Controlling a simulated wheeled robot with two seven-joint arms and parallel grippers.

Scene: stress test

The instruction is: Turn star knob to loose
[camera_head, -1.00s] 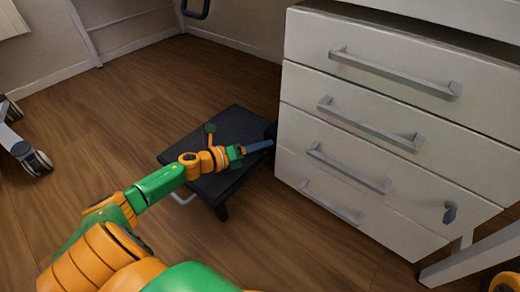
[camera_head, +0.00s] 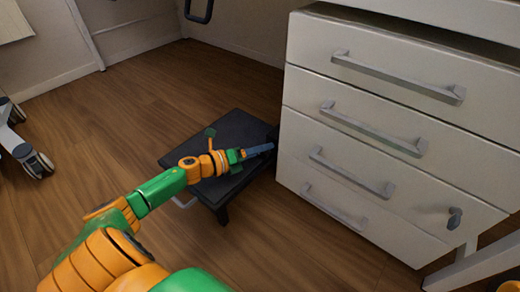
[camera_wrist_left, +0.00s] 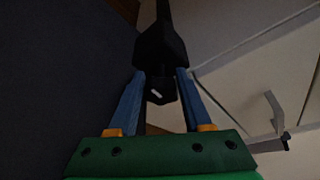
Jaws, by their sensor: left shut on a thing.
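My left gripper (camera_head: 268,148) reaches in from the left, low beside the drawer cabinet. In the left wrist view its two blue fingers (camera_wrist_left: 161,76) are shut on a black knob (camera_wrist_left: 160,46) with a dark stem running up from it. I take this to be the star knob; its lobes and any marking are too dark to make out. In the head view the knob is a dark shape I cannot separate from the black platform and cabinet edge. My right gripper is out of view.
A low black platform (camera_head: 208,142) stands on the wooden floor under my left forearm. The white drawer cabinet (camera_head: 385,150) with grey handles stands close on its right. A caster leg (camera_head: 32,158) is at the far left. Open floor lies between.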

